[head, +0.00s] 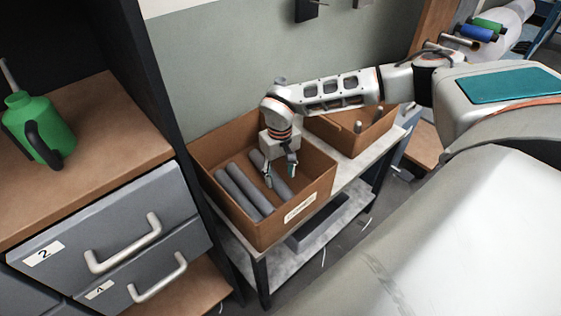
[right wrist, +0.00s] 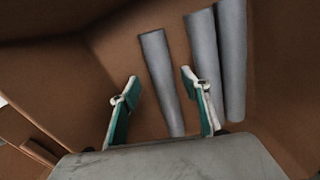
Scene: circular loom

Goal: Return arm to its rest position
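My right arm (head: 335,92) reaches in from the right, and its gripper (head: 281,177) points down into an open cardboard box (head: 302,197). Inside the box lie several grey cylinders (head: 243,190). In the right wrist view the gripper (right wrist: 160,92) has its two teal-padded fingers spread apart. One grey cylinder (right wrist: 160,80) lies on the box floor beyond the gap between them, and others lie to the right. Nothing is held between the fingers. My left gripper is not in view.
The box stands on a metal shelf unit (head: 345,180) beside a second cardboard box (head: 372,136). A grey drawer cabinet (head: 110,240) and a green oil can (head: 35,128) on a wooden shelf are at the left. A wall (head: 215,75) rises behind the boxes.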

